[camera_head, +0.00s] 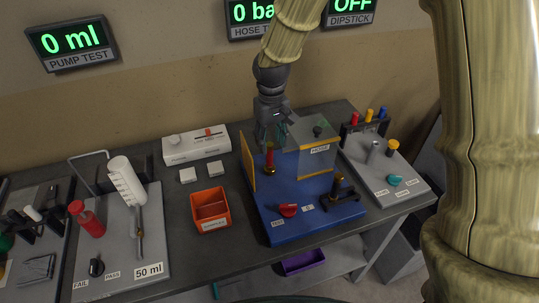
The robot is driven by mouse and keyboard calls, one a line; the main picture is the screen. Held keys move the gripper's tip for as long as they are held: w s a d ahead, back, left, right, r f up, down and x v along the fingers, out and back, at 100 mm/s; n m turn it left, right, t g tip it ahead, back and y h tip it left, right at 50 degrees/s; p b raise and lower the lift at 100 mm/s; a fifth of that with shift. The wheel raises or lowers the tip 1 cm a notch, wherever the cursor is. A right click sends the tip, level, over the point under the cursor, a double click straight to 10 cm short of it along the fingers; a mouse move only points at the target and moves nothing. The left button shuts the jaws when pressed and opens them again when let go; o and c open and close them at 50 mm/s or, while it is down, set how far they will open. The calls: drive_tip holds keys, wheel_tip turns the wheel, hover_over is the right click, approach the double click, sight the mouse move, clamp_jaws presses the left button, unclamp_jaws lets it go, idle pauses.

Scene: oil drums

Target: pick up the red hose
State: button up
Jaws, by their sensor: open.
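The red hose, apparently the short upright red piece (269,157) with a brass base, stands on the blue board (272,225), left of the clear box labelled HOSE (318,158). My gripper (272,142) is open, pointing down just above and behind the red piece. Its fingertips are small and partly lost against the clear box, so I cannot tell whether they touch the red piece. Nothing is visibly held.
A yellow panel (247,161) stands close on the left. In front are a red knob (288,210) and a black stand with a brass fitting (340,188). An orange bin (210,224) is left of the board. A grey board (386,165) with fittings is right.

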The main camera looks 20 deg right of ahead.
sight(270, 154)
drive_tip(key=w+f, duration=0.2)
drive_tip(key=f, duration=0.1)
drive_tip(key=shift+w+a+f+p, duration=0.1)
drive_tip(key=shift+w+f+p, duration=0.05)
drive_tip(key=shift+w+p, duration=0.2)
drive_tip(key=shift+s+f+p, duration=0.65)
drive_tip(key=shift+s+f, duration=0.2)
drive_tip(key=shift+s, duration=0.15)
drive_tip(key=shift+w+f, duration=0.3)
drive_tip(key=shift+f, duration=0.65)
drive_tip(key=shift+w+f, duration=0.15)
drive_tip(key=shift+f, duration=0.2)
drive_tip(key=shift+s+r, duration=0.2)
drive_tip(key=shift+s, duration=0.05)
drive_tip(key=shift+w+f, duration=0.1)
drive_tip(key=shift+w, duration=0.05)
drive_tip(key=c, duration=0.6)
clamp_jaws()
